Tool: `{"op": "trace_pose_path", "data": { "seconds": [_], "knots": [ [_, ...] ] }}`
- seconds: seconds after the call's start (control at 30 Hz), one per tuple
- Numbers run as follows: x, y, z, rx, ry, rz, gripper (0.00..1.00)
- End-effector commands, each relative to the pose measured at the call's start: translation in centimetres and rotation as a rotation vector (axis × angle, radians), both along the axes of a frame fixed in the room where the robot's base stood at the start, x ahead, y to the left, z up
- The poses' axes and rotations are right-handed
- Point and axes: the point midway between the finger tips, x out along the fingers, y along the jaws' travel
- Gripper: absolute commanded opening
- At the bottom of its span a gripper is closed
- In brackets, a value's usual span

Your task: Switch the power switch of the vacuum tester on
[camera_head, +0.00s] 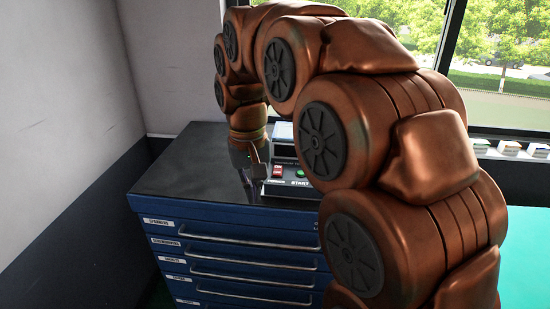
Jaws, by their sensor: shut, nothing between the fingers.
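The vacuum tester (283,187) sits on the dark top of a blue tool cabinet, partly hidden behind my arm. A small red switch (277,171) shows on the left of its top panel, with a green button (299,173) to its right. The red switch is too small to tell its position. My gripper (254,187) points down at the tester's left side, close to the red switch. It is shut and holds nothing. I cannot tell whether its fingertips touch the tester.
The blue cabinet (235,246) has several labelled drawers with long handles. Its top (190,170) is clear left of the tester. A wall stands at the left and a window behind. Several small boxes (509,148) line the sill at right, above a green surface (530,245).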

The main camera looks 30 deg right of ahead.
Motion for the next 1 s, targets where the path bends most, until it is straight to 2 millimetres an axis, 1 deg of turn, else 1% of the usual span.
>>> {"op": "trace_pose_path", "data": {
  "seconds": [0.03,0.1,0.17,0.3,0.5,0.6,0.73,0.83,1.0],
  "knots": [
    [1.6,-0.9,0.6,-0.003,-0.011,-0.025,0.00],
    [3.5,-2.1,1.6,-0.008,-0.029,-0.062,0.00],
    [5.0,-3.2,2.3,-0.011,-0.039,-0.092,0.00],
    [8.3,-5.9,3.9,-0.022,-0.068,-0.167,0.00],
    [12.2,-10.1,5.5,-0.035,-0.106,-0.280,0.00],
    [13.5,-12.1,6.1,-0.042,-0.121,-0.331,0.00],
    [14.8,-14.0,6.6,-0.049,-0.140,-0.383,0.00],
    [15.3,-14.9,6.8,-0.052,-0.147,-0.408,0.00],
    [15.5,-15.5,6.8,-0.053,-0.149,-0.423,0.00]
  ]
}}
